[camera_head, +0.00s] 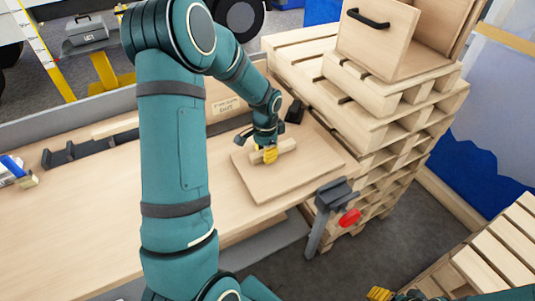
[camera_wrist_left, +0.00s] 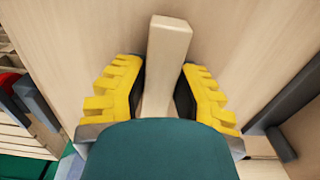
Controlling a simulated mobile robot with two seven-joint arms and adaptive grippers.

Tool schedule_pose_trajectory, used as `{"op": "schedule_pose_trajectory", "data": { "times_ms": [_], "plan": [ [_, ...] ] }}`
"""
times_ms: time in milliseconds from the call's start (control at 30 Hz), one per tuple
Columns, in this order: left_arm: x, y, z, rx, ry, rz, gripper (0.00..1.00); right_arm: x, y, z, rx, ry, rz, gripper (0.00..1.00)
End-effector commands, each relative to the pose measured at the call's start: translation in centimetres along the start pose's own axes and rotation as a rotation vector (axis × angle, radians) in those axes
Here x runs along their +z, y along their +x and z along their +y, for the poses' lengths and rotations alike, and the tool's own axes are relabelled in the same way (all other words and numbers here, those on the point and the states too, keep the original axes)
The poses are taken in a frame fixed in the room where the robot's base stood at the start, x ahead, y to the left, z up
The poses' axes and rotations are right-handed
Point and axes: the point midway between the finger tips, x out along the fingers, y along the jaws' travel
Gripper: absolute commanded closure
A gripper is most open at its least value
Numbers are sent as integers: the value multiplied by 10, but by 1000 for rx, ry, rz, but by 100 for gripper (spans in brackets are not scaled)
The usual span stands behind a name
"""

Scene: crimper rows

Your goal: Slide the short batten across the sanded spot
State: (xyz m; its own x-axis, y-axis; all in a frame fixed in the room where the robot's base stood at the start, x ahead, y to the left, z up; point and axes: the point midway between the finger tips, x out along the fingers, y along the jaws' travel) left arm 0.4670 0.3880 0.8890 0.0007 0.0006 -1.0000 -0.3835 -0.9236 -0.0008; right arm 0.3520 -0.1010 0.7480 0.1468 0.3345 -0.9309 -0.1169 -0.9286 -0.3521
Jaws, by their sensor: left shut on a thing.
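The short batten (camera_head: 287,146) is a pale wood block over a flat wooden board (camera_head: 270,188) on the bench. My left gripper (camera_head: 270,155) is shut on it, with yellow fingers on either side. In the left wrist view the batten (camera_wrist_left: 170,45) sticks out past the fingers of the left gripper (camera_wrist_left: 158,90). I cannot tell whether it touches the board. No sanded spot can be made out on the board. My right gripper (camera_head: 380,294) shows only as yellow fingertips at the bottom edge, apart from the bench.
A clamp with a red handle (camera_head: 349,218) sits at the bench's front edge, right of the board. Stacked pallets (camera_head: 400,105) stand close behind to the right. A dark rail (camera_head: 85,150) lies at the back left. The bench (camera_head: 75,225) front left is clear.

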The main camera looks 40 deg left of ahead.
Motion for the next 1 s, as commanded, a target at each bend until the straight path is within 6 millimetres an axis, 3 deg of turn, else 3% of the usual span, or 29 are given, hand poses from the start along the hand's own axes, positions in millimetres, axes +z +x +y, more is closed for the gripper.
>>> {"op": "schedule_pose_trajectory", "data": {
  "times_ms": [467,500,567,1000],
  "plan": [
    [1,1,-8,1,-1,-2,100,0,-2,-1,0,0,0,45],
    [1,1,-8,1,-1,-2,60,0,-2,-1,0,0,0,45],
    [1,1,-8,0,-1,-1,42,0,-2,-1,0,0,0,45],
    [0,-9,-8,-1,-1,1,42,0,-2,-1,0,0,0,45]
  ]
}}
